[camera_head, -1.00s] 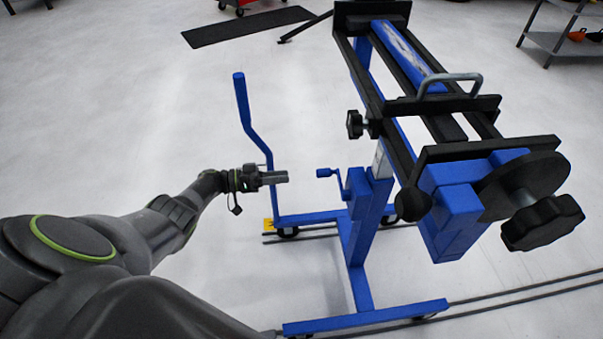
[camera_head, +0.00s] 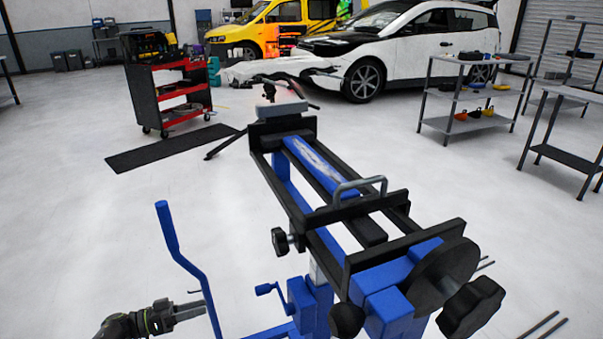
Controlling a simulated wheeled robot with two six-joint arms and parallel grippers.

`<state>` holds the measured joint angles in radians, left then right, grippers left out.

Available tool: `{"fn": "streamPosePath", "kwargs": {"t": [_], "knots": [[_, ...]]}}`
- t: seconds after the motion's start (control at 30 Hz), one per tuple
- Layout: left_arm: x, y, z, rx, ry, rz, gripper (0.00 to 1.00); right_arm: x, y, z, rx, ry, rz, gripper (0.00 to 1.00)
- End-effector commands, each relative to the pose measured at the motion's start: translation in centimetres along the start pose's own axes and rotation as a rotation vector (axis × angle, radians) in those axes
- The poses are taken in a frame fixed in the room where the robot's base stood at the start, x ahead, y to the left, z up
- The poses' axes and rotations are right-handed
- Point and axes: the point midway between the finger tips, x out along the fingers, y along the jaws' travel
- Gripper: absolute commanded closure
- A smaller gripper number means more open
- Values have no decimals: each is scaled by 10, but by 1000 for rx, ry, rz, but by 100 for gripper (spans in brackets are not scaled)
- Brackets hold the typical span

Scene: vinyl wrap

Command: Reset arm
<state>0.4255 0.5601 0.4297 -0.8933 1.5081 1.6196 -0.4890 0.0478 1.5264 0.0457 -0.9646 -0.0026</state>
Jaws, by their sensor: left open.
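My left gripper (camera_head: 187,312) is at the lower left, at the end of my dark arm, of which only a short piece shows. It points right and is open, with nothing seen between its fingers. Its tips end close to the bent blue bar (camera_head: 187,262) of the blue and black stand (camera_head: 318,240); whether they touch it I cannot tell. The stand fills the middle and lower right, with a large black knob (camera_head: 472,308) at its near end. My right gripper is not in view.
A red and black tool cart (camera_head: 170,90) stands at the upper left beside a black mat (camera_head: 168,148). A white and black car (camera_head: 405,45) and a yellow van (camera_head: 265,28) are behind. Grey shelves (camera_head: 470,95) stand at the right.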

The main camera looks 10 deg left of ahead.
Motion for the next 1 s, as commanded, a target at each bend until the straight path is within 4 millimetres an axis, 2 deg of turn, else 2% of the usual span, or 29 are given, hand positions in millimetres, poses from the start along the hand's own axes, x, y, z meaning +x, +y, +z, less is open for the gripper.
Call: {"fn": "streamPosePath", "kwargs": {"t": [0.17,0.37,0.6,0.83,1.0], "knots": [[6,-12,16,65,49,-101,53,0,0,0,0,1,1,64],[6,-38,51,203,132,-389,53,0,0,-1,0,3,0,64],[-18,-55,107,275,116,-779,53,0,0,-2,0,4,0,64],[-57,-45,182,225,-52,-1113,53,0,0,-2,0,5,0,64],[-86,-16,247,119,-266,-1285,53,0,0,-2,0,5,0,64]]}}
